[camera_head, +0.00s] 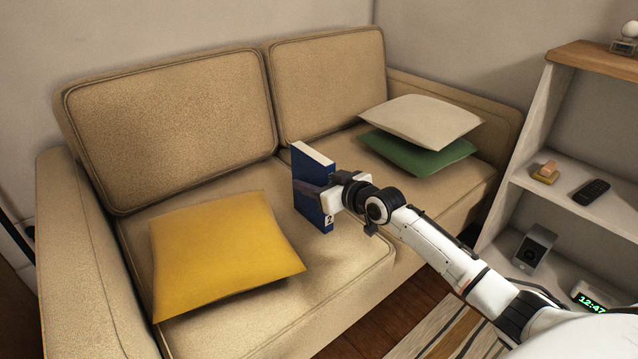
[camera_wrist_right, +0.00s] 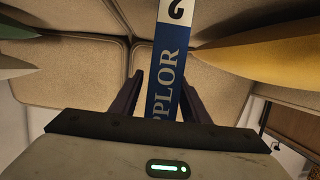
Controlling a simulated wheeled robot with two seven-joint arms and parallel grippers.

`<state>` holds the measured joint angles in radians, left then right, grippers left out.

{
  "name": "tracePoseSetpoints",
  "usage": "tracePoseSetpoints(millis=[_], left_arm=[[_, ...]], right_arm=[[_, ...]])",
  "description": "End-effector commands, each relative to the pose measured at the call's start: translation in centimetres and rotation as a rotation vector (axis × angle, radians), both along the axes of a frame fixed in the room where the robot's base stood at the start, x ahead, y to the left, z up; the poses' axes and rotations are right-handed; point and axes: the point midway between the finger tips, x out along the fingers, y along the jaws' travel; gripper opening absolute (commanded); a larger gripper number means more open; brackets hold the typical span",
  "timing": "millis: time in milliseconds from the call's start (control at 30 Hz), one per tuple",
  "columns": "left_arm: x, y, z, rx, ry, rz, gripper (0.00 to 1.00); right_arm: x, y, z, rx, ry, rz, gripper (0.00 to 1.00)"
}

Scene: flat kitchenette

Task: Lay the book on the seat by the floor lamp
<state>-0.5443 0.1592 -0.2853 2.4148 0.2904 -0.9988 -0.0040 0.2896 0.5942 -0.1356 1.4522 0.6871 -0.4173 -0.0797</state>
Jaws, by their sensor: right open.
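A blue book (camera_head: 311,172) with white page edges stands upright on the sofa seat (camera_head: 345,262), near the gap between the two seat cushions. My right gripper (camera_head: 320,192) is at the book, its jaws open. In the right wrist view the book's spine (camera_wrist_right: 168,65), with white lettering and a "2", lies between the two dark fingers (camera_wrist_right: 163,92), with small gaps beside it. Whether the book leans on anything is hidden. My left gripper is out of view. No floor lamp is clearly seen; a dark thin pole (camera_head: 14,232) shows at the left edge.
A yellow cushion (camera_head: 220,250) lies on the left seat. A cream cushion (camera_head: 420,120) rests over a green cushion (camera_head: 415,153) on the right seat. A shelf (camera_head: 570,205) with a remote (camera_head: 591,191) and a clock (camera_head: 592,300) stands at right.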

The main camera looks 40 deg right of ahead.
Motion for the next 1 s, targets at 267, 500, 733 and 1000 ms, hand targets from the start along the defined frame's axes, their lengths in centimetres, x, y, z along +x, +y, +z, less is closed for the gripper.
tracePoseSetpoints(millis=[267, 500, 733, 1000], left_arm=[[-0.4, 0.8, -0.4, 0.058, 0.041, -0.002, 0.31], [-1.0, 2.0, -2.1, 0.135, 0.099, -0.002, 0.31], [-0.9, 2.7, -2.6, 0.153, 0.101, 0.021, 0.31], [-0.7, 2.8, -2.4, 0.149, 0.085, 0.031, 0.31]], right_arm=[[-3.5, -0.2, 1.5, -0.003, 0.003, 0.002, 0.42], [-8.0, -0.6, 2.8, -0.001, 0.003, 0.001, 0.42], [-10.7, -0.8, 3.5, 0.0, 0.001, 0.0, 0.42], [-11.4, -0.9, 3.7, 0.0, -0.001, 0.001, 0.42]])
